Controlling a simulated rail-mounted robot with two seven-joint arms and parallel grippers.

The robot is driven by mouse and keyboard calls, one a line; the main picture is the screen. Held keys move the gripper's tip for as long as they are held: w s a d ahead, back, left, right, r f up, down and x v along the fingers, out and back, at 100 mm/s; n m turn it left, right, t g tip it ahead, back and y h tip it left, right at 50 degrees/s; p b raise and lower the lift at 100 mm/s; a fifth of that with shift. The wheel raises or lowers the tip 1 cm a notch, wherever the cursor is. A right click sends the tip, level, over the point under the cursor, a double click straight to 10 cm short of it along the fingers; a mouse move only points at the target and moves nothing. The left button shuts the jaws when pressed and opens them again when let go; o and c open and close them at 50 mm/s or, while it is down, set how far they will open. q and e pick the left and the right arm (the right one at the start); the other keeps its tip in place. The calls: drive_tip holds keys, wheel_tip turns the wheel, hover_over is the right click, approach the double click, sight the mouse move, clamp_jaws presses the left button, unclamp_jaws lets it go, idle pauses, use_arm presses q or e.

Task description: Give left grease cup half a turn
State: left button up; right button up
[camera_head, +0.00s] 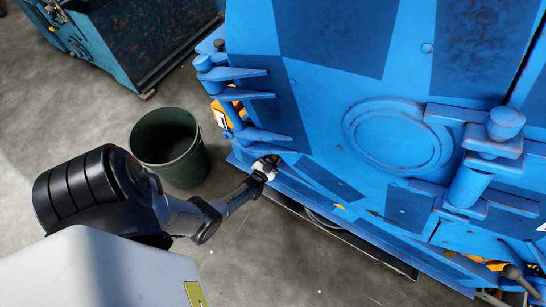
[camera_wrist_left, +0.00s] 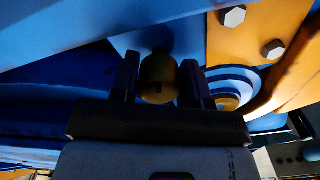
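The left grease cup (camera_wrist_left: 158,80) is a dull brass-brown, rounded cup in the left wrist view, below a blue part of the machine. My left gripper (camera_wrist_left: 160,82) has its two dark fingers apart, one on each side of the cup. Narrow dark gaps seem to show beside the cup, and I see no clear contact. In the head view my left gripper (camera_head: 265,168) is at the lower left edge of the blue machine (camera_head: 300,130). The cup is hidden there. My right gripper is in neither view.
An orange plate with bolts (camera_wrist_left: 255,35) and a ringed blue part (camera_wrist_left: 232,82) are close to the right of the fingers. Blue step-like brackets (camera_head: 235,75) project above my gripper.

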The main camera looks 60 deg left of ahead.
use_arm(q)
drive_tip(key=o, duration=0.4)
drive_tip(key=shift+s, duration=0.15)
drive_tip(key=shift+s+d, duration=0.15)
drive_tip(key=shift+s, duration=0.05)
drive_tip(key=p+v, duration=0.4)
drive_tip(key=v, duration=0.9)
drive_tip(key=shift+f, duration=0.1)
